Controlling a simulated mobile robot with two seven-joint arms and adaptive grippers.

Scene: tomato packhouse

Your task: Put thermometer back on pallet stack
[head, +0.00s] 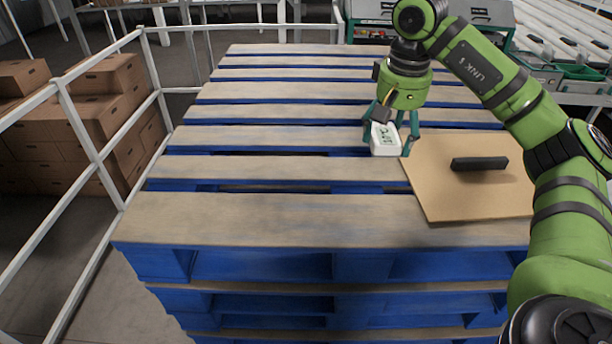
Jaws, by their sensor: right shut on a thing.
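The thermometer (384,141) is a small white box with a display on its face. My right gripper (391,148) points down with its fingers around the thermometer and is shut on it. The pallet stack (270,216) has wooden top slats and blue sides. The thermometer is over the top slats, just left of a tan board; I cannot tell whether it touches the slats. My left gripper is not in view.
The tan board (450,201) lies on the right of the stack, with a dark bar (479,163) on it. White railing (92,145) and cardboard boxes (105,95) stand at the left. The left and middle slats are clear.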

